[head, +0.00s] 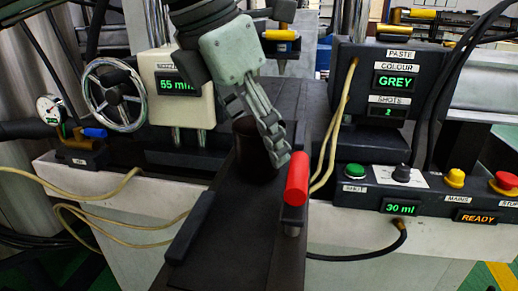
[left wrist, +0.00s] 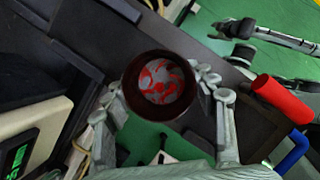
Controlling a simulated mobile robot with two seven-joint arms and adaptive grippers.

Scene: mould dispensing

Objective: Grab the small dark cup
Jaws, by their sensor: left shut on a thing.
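The small dark cup (head: 249,146) is in the middle of the head view, over the dark platform (head: 240,212) and partly hidden by my gripper. In the left wrist view the cup (left wrist: 131,98) shows its round dark rim from above, with swirled red and grey material inside. My left gripper (head: 272,150) is shut on the cup, with one finger on each side of it in the left wrist view (left wrist: 160,98). I cannot tell if the cup's bottom touches the platform.
A red handle (head: 297,178) stands close to the right of my left gripper. A dark bar (head: 190,228) lies along the platform's left side. The nozzle unit (head: 181,85) reads 55 mm. The paste panel (head: 389,97) reads GREY, shots 2. The button box (head: 425,188) reads 30 ml, READY.

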